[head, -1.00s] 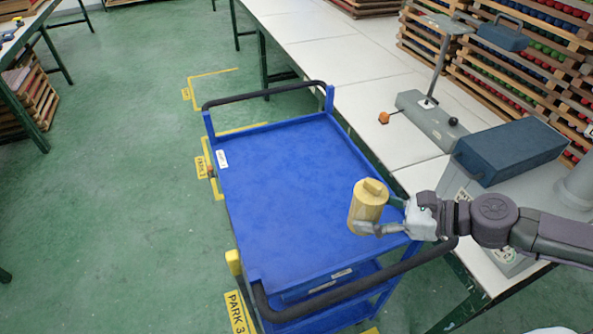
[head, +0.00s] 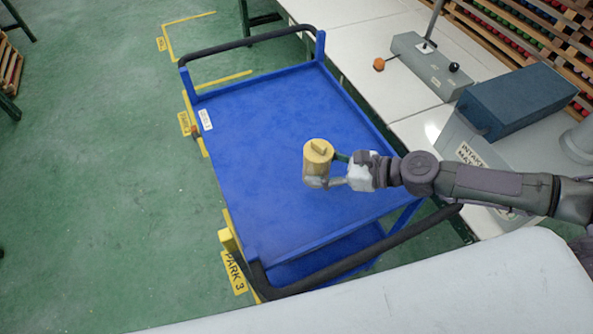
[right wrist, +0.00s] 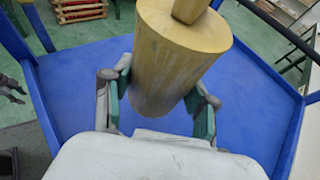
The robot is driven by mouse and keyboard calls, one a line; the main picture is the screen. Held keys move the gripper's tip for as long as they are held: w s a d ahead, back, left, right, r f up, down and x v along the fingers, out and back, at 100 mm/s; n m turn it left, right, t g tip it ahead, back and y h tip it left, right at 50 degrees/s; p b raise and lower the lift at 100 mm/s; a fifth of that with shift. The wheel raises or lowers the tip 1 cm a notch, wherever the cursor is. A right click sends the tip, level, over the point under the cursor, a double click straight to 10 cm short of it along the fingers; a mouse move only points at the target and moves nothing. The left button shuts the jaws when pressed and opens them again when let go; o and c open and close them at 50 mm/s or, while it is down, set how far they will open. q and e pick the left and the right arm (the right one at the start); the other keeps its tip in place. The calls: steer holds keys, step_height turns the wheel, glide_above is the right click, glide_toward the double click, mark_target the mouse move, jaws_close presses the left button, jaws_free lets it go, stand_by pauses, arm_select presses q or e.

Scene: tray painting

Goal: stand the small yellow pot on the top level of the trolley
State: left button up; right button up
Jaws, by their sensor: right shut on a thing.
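The small yellow pot (head: 317,158) is a short cylinder with a knob on its lid. In the right wrist view the pot (right wrist: 172,65) sits between the two green-padded fingers of the gripper (right wrist: 160,95). The blue top level (right wrist: 80,85) shows behind and below it. I cannot tell whether the pot's base touches the level. My left gripper is not in view.
The top level is otherwise bare, with a raised blue rim and black handles (head: 245,42) at both ends. A white bench (head: 350,45) runs along the right, holding a dark blue box (head: 520,98) and a grey device (head: 430,65) with an orange knob.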

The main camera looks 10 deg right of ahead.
mark_target(304, 173)
steer(key=x, duration=0.4)
steer(key=s+x, duration=0.1)
steer(key=x, duration=0.1)
steer(key=shift+a+f+p, duration=0.15)
steer(key=shift+f+p, duration=0.2)
steer(key=shift+f, duration=0.05)
arm_select(q)
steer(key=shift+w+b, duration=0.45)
steer(key=shift+b, duration=0.4)
arm_select(e)
steer(key=shift+f, duration=2.05)
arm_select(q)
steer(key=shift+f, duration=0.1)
arm_select(e)
steer(key=shift+f, duration=0.2)
steer(key=o, duration=0.9)
steer(key=shift+c, duration=0.2)
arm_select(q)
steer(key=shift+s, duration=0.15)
arm_select(e)
steer(key=shift+r, duration=0.15)
